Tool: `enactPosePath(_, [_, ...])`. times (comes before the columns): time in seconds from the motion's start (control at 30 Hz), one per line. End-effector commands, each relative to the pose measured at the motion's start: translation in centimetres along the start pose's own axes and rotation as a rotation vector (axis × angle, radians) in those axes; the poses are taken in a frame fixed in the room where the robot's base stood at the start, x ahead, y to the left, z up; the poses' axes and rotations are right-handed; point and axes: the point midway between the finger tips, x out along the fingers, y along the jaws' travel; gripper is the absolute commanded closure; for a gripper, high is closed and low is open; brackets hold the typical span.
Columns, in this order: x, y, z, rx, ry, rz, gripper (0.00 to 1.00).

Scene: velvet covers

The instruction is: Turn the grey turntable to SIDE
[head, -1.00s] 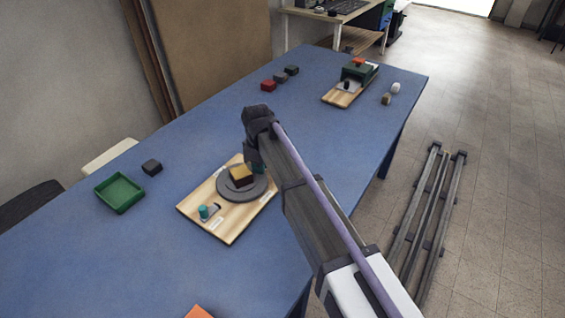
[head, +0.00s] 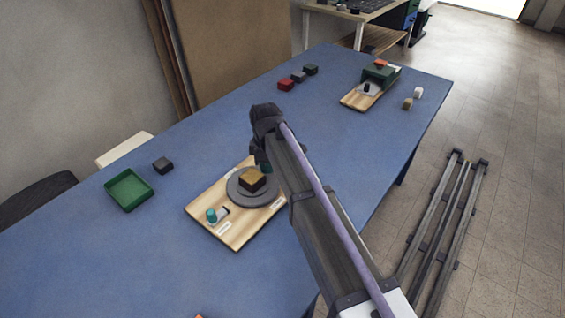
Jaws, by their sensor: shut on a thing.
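The grey turntable (head: 240,200) sits on a light wooden board (head: 236,236) on the blue table. A brown and black block (head: 252,179) stands on its disc. White labels (head: 278,202) lie on the board beside the disc, but their words are too small to read. My gripper (head: 263,168) points down at the disc's far right edge, shut on a teal part there that is mostly hidden by the arm.
A green tray (head: 128,204) and a dark block (head: 163,165) lie to the left. Several small blocks (head: 298,76) and a second wooden board (head: 352,100) with a green device (head: 381,73) are farther back. The table between is clear.

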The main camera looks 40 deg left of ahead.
Motion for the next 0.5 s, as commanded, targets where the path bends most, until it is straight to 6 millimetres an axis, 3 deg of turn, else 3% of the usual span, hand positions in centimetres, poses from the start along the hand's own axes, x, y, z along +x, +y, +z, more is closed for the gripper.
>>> enactPosePath(0.2, [0.0,-0.35,-1.22,-0.039,0.0,0.0,1.0])
enactPosePath(0.5, [0.0,-0.41,-1.4,-0.046,0.0,0.0,1.0])
